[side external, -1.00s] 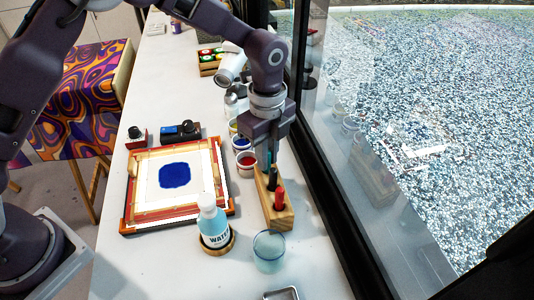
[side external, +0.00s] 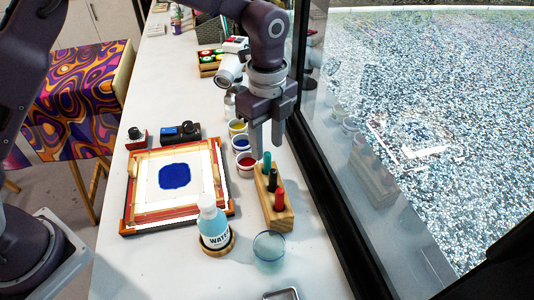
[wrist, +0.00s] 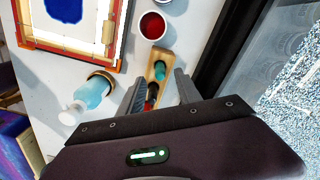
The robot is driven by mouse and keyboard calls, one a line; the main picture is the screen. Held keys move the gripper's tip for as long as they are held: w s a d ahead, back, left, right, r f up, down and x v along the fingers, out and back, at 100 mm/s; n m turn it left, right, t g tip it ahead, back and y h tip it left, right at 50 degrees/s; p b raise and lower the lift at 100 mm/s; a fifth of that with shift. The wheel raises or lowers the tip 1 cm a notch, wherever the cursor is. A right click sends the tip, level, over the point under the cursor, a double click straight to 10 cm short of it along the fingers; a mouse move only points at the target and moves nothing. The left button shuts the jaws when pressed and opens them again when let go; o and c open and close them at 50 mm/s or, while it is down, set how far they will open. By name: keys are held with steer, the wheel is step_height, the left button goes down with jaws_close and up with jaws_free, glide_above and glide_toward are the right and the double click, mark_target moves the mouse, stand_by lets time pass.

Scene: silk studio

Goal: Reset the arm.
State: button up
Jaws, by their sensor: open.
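My gripper (side external: 267,143) is open and empty, pointing down above the far end of a wooden pen holder (side external: 282,217). The holder stands on the white table and carries a teal pen (side external: 267,160), a black pen (side external: 272,180) and a red pen (side external: 280,199). In the wrist view my gripper's two fingers (wrist: 160,95) are spread on either side of the holder (wrist: 166,58). The teal pen (wrist: 159,70) shows between them, and the red and black pens are partly hidden by the left finger.
A framed screen (side external: 137,207) with a blue patch lies left. A water bottle (side external: 213,228) on a wooden coaster and a glass (side external: 269,250) stand in front. The window frame (side external: 330,205) runs close along the right.

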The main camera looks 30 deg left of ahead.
steer(key=shift+r, duration=1.1)
steer(key=s+a+r+n+t, duration=0.3)
steer(key=s+a+r+n, duration=0.65)
steer(key=r, duration=0.45)
steer(key=s+a+n+t, duration=0.1)
steer(key=s+a+n, duration=0.1)
steer(key=s, duration=0.4)
steer(key=s+a+n, duration=0.2)
steer(key=s+n, duration=0.3)
steer(key=s+a+f+n+t, duration=0.1)
steer(key=s+a+n, duration=0.1)
steer(key=s+n, duration=0.2)
steer(key=s, duration=0.2)
steer(key=shift+s+a+t, duration=0.3)
steer(key=shift+a, duration=0.05)
steer(key=shift+n, duration=0.25)
